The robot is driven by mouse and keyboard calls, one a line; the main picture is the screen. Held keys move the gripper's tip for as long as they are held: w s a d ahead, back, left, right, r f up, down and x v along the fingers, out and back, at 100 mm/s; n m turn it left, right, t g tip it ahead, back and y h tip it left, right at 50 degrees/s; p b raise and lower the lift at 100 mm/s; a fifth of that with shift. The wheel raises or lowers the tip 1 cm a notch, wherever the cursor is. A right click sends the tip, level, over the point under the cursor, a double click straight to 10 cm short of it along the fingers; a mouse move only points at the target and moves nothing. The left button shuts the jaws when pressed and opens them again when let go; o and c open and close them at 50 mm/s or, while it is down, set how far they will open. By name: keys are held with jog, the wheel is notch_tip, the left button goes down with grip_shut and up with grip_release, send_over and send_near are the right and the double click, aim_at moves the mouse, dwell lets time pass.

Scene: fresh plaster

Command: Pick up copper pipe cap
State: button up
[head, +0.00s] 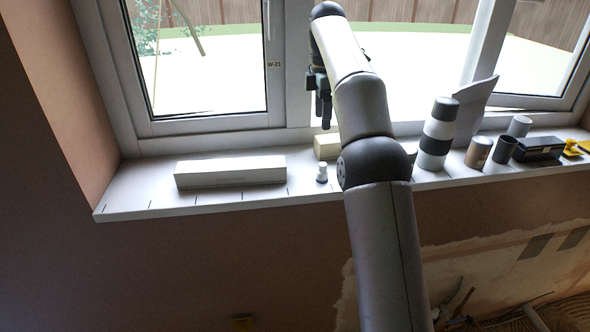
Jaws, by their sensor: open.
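My gripper (323,112) hangs fingers-down above the window sill (135,190), in front of the window and over a cream block. Its fingers look dark and narrow from here, and nothing shows between them. I cannot make out a copper pipe cap for sure. A brownish, copper-toned cylinder (478,153) stands on the sill to the right of my arm, well away from my gripper; I cannot tell whether it is the cap. My arm hides part of the sill's middle.
A long white box (230,173), small white bottle (321,173) and cream block (327,147) are on the sill. Right of my arm stand a tall striped cylinder (437,135), dark cylinder (503,149), black box (538,150) and yellow item (572,149). The sill's left end is clear.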

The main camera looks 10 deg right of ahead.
aim_at(323, 164)
jog(key=f+b, duration=0.1)
jog(key=f, duration=0.5)
jog(key=f+b, duration=0.2)
jog(key=f, duration=0.3)
jog(key=shift+d+f, duration=0.2)
jog(key=shift+f, duration=0.15)
jog(key=shift+s+d+f, duration=0.1)
jog(key=shift+f, duration=1.3)
jog(key=shift+s+d+f, duration=0.1)
jog(key=shift+f, duration=1.25)
jog(key=c, duration=1.1)
